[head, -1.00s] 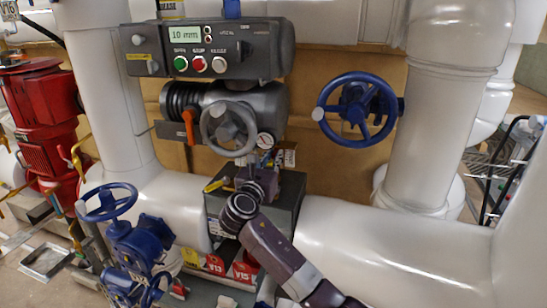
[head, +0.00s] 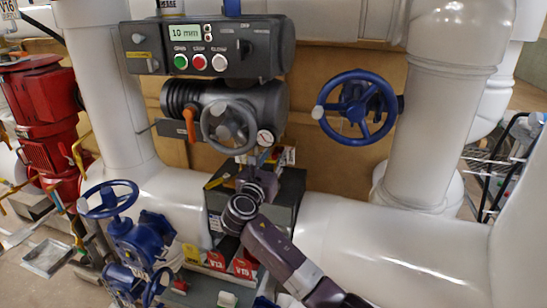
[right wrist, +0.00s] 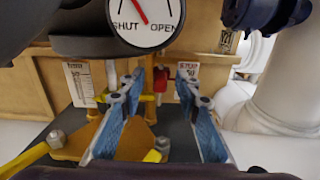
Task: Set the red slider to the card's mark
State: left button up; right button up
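A small red block (right wrist: 161,77), which looks like the red slider, shows upright in the right wrist view, beyond and between my right fingertips. A white printed card (right wrist: 80,82) stands left of it, and another card (right wrist: 187,73) with red print stands right of it, partly behind a fingertip. The marks on both are too small to read. My right gripper (right wrist: 160,88) is open, its blue-padded fingers apart with no object held. In the head view the right gripper (head: 262,168) is over the dark box below the grey handwheel; the slider is not clear there. My left gripper is out of view.
A SHUT/OPEN dial (right wrist: 145,16) hangs just above the fingers. A bolt (right wrist: 55,139) and a yellow handle (right wrist: 24,160) are low on the left. A grey handwheel (head: 229,124) and a blue handwheel (head: 355,107) are near the arm. White pipes flank the dark box.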

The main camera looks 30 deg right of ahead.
jog(key=v, duration=1.2)
dwell(0.4)
